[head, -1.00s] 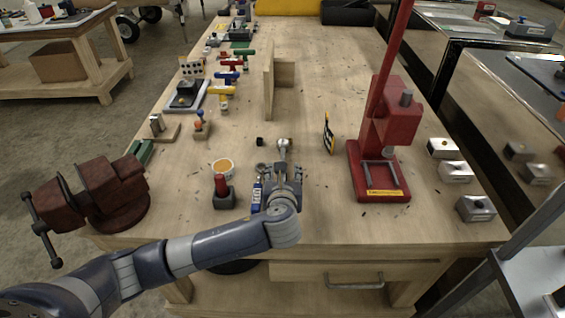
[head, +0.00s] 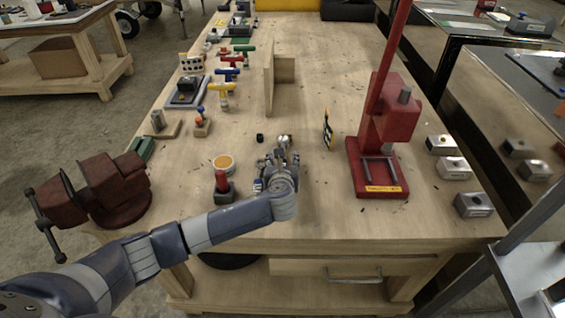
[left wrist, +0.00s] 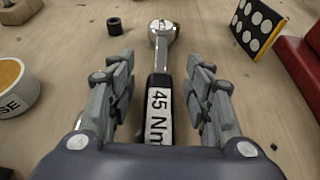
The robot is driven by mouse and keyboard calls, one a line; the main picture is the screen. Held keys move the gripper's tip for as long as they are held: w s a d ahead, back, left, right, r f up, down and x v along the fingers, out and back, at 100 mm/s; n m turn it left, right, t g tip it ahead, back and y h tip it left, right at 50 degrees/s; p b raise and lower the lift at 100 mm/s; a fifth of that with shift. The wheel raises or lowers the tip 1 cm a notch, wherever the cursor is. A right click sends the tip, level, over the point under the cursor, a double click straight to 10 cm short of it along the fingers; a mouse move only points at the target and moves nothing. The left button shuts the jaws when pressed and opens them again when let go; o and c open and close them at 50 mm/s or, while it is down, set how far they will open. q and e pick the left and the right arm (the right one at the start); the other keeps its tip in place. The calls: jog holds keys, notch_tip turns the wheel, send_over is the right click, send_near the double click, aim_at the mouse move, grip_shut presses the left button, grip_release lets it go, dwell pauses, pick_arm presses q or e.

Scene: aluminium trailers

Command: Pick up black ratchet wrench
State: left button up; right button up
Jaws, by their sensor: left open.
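The black ratchet wrench lies on the wooden workbench (head: 320,218). Its round silver head (head: 284,140) shows just beyond my left gripper (head: 284,160). In the left wrist view the wrench's black handle (left wrist: 157,130), with a white "45 Nm" label, runs between the fingers, and its head (left wrist: 162,30) lies past the fingertips. My left gripper (left wrist: 162,75) is open, one finger on each side of the handle, with gaps visible on both sides. The handle's near end is hidden behind the gripper's palm. My right gripper is not in view.
A red-handled tool in a dark block (head: 222,186) and an orange-topped round tin (head: 223,163) stand left of the gripper. A small black cylinder (head: 260,138) and a dotted board (head: 328,130) are nearby. A red press (head: 378,155) stands right, a red vise (head: 105,190) left.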

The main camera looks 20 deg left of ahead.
pick_arm(q)
jog(key=shift+c, duration=0.3)
grip_shut()
jog(key=shift+r, duration=0.1)
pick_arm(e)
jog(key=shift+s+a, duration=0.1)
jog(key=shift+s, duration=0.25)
